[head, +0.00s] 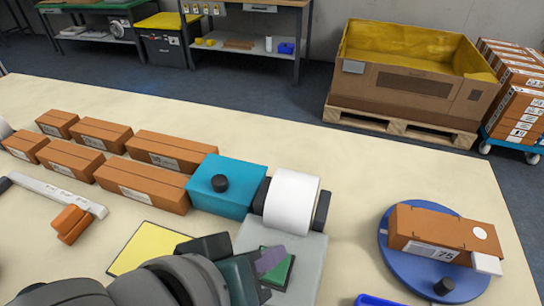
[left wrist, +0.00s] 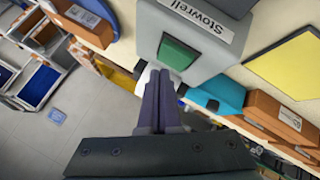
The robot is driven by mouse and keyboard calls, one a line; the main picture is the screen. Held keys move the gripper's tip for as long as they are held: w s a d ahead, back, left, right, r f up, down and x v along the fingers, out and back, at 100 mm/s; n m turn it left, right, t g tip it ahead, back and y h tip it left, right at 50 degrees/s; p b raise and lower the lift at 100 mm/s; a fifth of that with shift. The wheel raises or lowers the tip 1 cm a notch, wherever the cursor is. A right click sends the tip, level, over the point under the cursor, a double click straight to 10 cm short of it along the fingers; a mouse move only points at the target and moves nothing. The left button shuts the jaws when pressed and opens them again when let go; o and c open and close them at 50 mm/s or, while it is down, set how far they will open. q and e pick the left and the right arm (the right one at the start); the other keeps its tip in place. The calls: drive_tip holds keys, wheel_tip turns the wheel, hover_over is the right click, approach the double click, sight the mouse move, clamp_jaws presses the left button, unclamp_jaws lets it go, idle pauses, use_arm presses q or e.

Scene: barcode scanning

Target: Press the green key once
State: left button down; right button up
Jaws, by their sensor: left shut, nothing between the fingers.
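The green key (head: 288,271) is set in the top of a grey device (head: 312,252). My left gripper (head: 270,259) is shut and empty, its purple fingers covering part of the key in the head view. My right gripper is not in view.
A white roll (head: 291,201) and a teal box with a black knob (head: 227,185) stand behind the device. Brown boxes (head: 146,185) line the left; a yellow mat (head: 148,248) lies nearer. A blue turntable (head: 408,269) carries a brown box (head: 440,231) at right.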

use_arm(q)
drive_tip(key=shift+f, duration=0.15)
drive_tip(key=shift+f, duration=0.3)
drive_tip(key=shift+f+b, duration=0.55)
drive_tip(key=shift+f, duration=0.15)
idle(0.9)
idle(0.4)
drive_tip(key=shift+s+r+p, duration=0.1)
drive_tip(key=shift+r+p, duration=1)
drive_tip(key=shift+p, duration=0.2)
wheel_tip(320, 180, up, 5)
drive_tip(key=p, duration=0.5)
drive_tip(key=shift+r+p, duration=0.1)
drive_tip(key=shift+p, duration=0.3)
